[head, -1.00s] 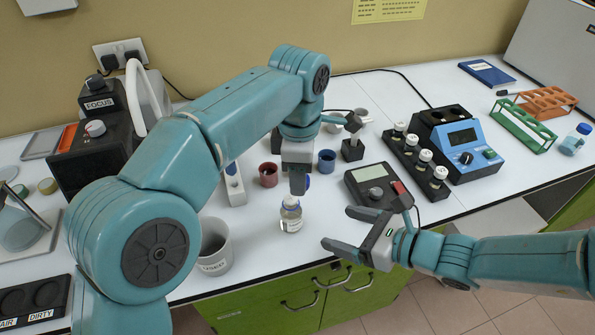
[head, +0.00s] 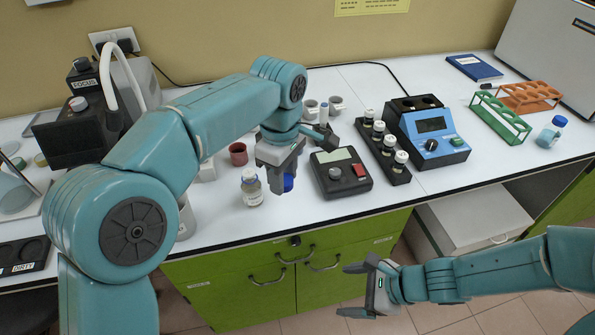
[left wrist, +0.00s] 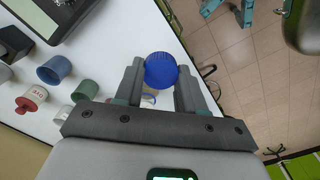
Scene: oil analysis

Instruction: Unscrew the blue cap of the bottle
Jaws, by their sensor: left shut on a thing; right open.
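The small clear bottle (head: 252,192) stands upright near the front edge of the bench, with its neck bare of the cap. The blue cap (head: 288,183) is between the fingers of my left gripper (head: 284,180), just right of the bottle and apart from it. In the left wrist view, the cap (left wrist: 160,70) sits between both fingertips of my left gripper (left wrist: 159,76). My right gripper (head: 350,290) is open and empty, in front of the bench and below its top.
A black meter (head: 341,174) stands to the right of the left gripper. A black rack (head: 384,146) with several white-capped vials and a blue device (head: 430,130) are beyond it. A red cup (head: 238,154) is behind the bottle. The bench front right of the bottle is clear.

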